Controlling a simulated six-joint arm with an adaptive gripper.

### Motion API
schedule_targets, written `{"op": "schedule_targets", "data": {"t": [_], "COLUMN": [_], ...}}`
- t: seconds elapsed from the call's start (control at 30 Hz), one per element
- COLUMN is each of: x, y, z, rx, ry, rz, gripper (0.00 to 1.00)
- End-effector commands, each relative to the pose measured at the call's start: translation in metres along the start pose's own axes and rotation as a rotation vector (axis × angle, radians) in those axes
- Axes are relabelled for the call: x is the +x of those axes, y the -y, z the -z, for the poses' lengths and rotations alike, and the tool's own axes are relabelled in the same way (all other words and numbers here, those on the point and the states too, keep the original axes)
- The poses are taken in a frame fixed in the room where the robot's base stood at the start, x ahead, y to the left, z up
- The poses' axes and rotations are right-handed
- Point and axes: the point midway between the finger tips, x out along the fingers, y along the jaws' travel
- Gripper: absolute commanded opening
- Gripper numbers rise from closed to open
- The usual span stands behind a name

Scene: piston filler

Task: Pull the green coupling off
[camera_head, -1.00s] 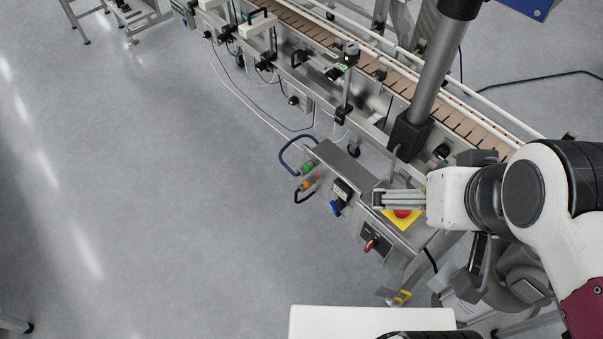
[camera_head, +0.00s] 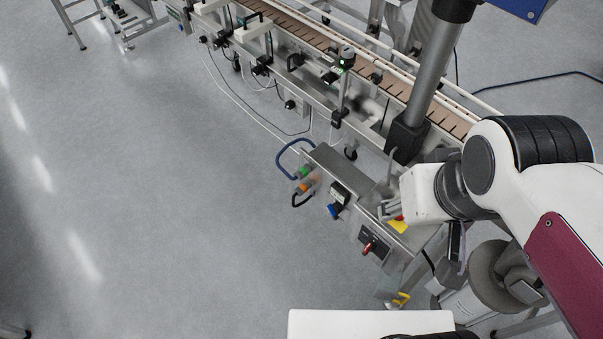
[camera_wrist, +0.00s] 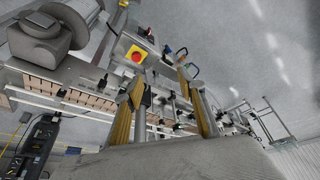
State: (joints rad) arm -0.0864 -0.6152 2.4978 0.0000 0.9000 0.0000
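The green coupling (camera_head: 304,172) sits on the left end of the metal control box, at the end of a blue hose (camera_head: 283,158). An orange coupling (camera_head: 304,187) with a black hose is just below it. My gripper (camera_head: 384,211) is to the right of the green coupling, over the box near the red button, and apart from the coupling. In the wrist view the two fingers of my gripper (camera_wrist: 160,78) stand apart with nothing held between them. The blue hose (camera_wrist: 193,70) shows beyond the right finger there; the green coupling is too small to make out.
A red button on a yellow plate (camera_head: 398,228) lies by my fingers, partly hidden. A red rotary switch (camera_head: 367,246) and a blue-and-black fitting (camera_head: 336,207) are on the box. A grey post (camera_head: 430,85) and the conveyor (camera_head: 330,45) stand behind. Floor to the left is clear.

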Motion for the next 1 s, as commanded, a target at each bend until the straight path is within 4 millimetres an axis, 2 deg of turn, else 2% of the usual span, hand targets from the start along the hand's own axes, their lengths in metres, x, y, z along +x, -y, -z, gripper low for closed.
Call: {"op": "schedule_targets", "data": {"t": [0.47,1.0], "x": [0.046,0.107], "y": [0.033,0.091], "z": [0.008,0.038], "rx": [-0.085,-0.110], "ry": [0.202,0.312], "rz": [0.048,0.117], "gripper": [0.39,0.39]}}
